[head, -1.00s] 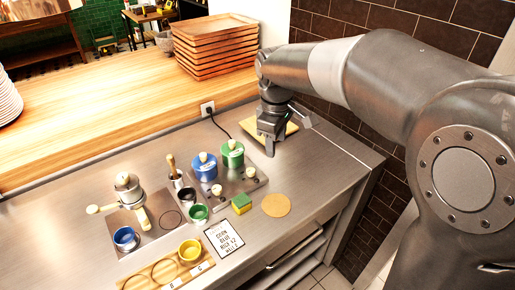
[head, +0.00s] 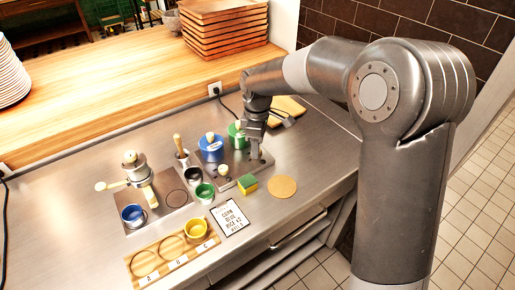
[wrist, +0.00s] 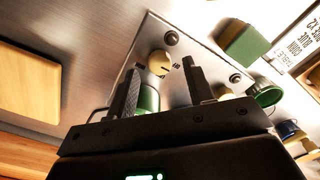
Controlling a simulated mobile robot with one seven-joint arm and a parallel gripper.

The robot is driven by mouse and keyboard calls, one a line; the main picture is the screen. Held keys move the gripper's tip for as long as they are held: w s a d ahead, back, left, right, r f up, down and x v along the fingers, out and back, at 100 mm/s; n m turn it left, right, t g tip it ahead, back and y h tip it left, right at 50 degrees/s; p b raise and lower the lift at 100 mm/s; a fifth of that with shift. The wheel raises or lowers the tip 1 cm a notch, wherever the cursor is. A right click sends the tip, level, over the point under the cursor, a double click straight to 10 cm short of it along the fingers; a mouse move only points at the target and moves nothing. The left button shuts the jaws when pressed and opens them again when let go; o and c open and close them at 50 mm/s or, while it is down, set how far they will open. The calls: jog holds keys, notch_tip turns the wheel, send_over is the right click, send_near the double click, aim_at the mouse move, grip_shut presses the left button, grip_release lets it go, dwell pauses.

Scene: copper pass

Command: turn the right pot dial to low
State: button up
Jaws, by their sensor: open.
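The grey two-pot hob plate (head: 236,183) carries a blue pot (head: 211,149) on the left and a green pot (head: 236,130) on the right. The cream right dial (wrist: 160,63) shows in the wrist view, with a dark pointer line on its face and small dark marking beside it. My gripper (head: 257,157) points down over the plate's right front and hides this dial in the head view. In the wrist view my gripper (wrist: 164,68) is open, its two fingers on either side of the dial's line of sight; contact cannot be told. The left dial (head: 223,170) stands before the blue pot.
A green and yellow sponge (head: 248,184) and a round tan mat (head: 282,187) lie close in front of the plate. A wooden board (head: 287,108) lies behind my gripper.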

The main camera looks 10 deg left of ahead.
jog(key=shift+f, duration=1.2)
jog(key=shift+c, duration=0.6)
jog(key=c, duration=0.9)
jog(key=shift+m, duration=0.3)
jog(key=m, duration=0.5)
jog(key=shift+m, duration=0.3)
jog(key=m, duration=0.5)
jog(key=shift+m, duration=0.4)
